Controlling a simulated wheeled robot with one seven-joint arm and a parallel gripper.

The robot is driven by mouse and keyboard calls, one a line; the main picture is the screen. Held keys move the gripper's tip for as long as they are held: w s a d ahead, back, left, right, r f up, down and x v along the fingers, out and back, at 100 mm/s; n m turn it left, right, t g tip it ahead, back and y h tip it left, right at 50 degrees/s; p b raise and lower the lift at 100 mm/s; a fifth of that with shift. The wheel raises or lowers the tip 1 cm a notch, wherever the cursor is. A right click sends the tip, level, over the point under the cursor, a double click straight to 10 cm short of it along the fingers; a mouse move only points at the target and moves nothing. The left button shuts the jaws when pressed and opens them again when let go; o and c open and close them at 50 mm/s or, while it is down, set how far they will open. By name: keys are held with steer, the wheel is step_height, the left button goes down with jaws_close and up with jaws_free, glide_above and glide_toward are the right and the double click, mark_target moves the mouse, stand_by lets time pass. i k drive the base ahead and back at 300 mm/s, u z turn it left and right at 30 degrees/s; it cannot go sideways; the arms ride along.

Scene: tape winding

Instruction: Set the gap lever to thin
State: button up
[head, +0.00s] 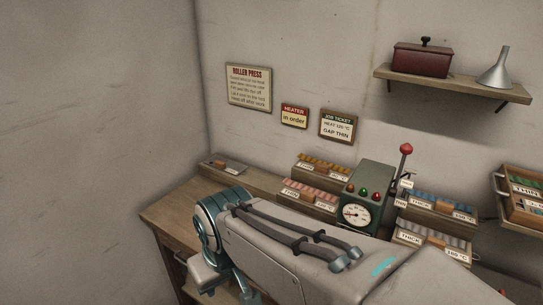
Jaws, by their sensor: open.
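The lever with a red knob (406,149) rises at the right side of the grey-green press box (374,180). It stands close to upright. Small white labels (407,184) sit beside its lower part, too small to read surely, so I cannot tell its setting. The box front has a round dial (356,214) and red and green lamps. The job ticket (339,126) on the wall reads heat 120 °C, gap thin. My arm crosses the foreground, covering the lower part of the press.
Labelled trays of coloured strips stand left (322,165) and right (432,204) of the press on the wooden bench (173,207). A wooden box (535,212) is at the far right. A wall shelf (455,86) above holds a dark red box and a funnel.

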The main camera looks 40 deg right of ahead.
mark_target(406, 148)
steer(key=u, duration=0.05)
steer(key=k, duration=0.5)
steer(key=z, duration=0.65)
steer(key=i, duration=0.15)
steer(key=z, duration=1.25)
steer(key=k, duration=0.25)
steer(key=z, duration=0.4)
steer(key=i, duration=0.4)
steer(key=u, duration=0.05)
